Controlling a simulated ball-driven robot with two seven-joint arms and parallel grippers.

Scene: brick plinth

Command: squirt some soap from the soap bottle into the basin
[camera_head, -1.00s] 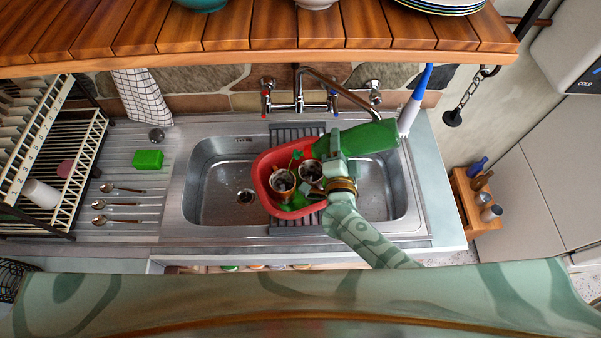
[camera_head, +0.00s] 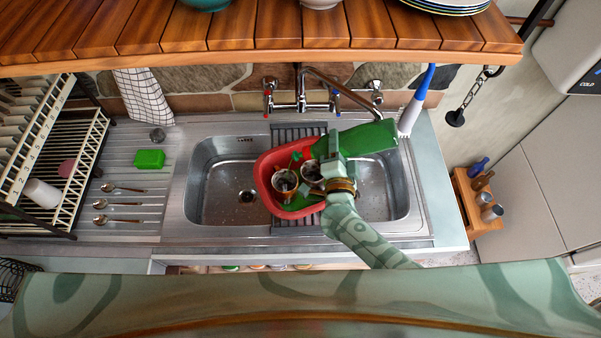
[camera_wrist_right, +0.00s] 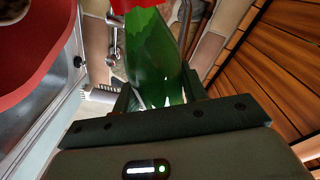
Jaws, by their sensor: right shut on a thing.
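The green soap bottle (camera_head: 362,138) is held tilted, almost on its side, above the right part of the sink. My right gripper (camera_head: 336,158) is shut on it. In the right wrist view the bottle (camera_wrist_right: 155,55) is between the fingers (camera_wrist_right: 158,98), with its red cap (camera_wrist_right: 138,5) at the top edge. The red basin (camera_head: 265,180) sits in the sink with cups and some green in it. The bottle's left end is over or near the basin's right rim. In the right wrist view the basin (camera_wrist_right: 35,60) is at upper left. My left gripper is not in view.
The steel sink (camera_head: 215,165) surrounds the basin. The tap (camera_head: 302,100) stands behind it. A blue-and-white brush (camera_head: 415,105) is right of the bottle. A green sponge (camera_head: 149,159) and spoons lie on the left drainer. A wooden shelf (camera_head: 260,40) overhangs the back.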

